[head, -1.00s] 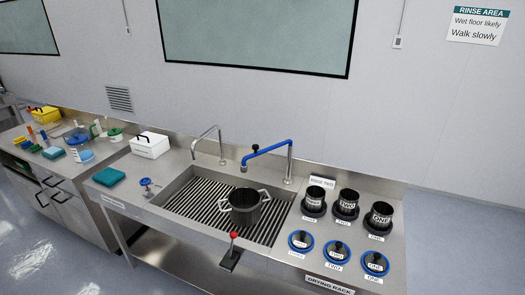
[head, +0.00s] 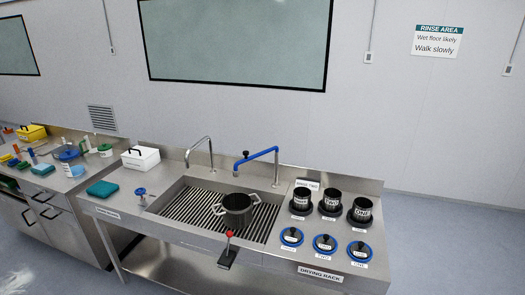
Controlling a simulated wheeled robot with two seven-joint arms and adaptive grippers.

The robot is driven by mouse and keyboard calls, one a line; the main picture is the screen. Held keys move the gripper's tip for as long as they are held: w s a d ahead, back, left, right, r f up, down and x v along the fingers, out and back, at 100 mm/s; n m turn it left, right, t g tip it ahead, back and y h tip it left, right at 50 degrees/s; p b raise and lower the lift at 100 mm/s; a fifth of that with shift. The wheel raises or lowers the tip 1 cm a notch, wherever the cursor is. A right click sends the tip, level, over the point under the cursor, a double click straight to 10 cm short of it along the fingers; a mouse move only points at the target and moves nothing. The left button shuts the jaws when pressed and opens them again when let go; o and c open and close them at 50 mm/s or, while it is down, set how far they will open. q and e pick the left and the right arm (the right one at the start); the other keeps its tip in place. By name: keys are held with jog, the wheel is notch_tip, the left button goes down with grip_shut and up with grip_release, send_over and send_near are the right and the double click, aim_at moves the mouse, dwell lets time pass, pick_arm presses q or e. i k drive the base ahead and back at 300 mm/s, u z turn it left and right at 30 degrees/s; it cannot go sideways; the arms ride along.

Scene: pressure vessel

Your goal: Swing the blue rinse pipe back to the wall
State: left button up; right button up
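The blue rinse pipe (head: 256,157) tops a steel post at the back edge of the sink. It reaches from the post toward the left over the sink, with a black knob near its free end. A black two-handled pot (head: 237,207) stands below it on the sink's slatted grate (head: 190,208). Neither of my grippers shows in the head view.
A plain steel tap (head: 201,150) stands left of the pipe. Black canisters (head: 331,202) and blue-rimmed lids (head: 325,244) fill the right of the counter. A blue valve knob (head: 141,192) is at left.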

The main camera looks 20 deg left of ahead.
aim_at(235, 172)
jog(key=z, duration=0.15)
jog(key=i, duration=0.85)
jog(key=u, duration=0.15)
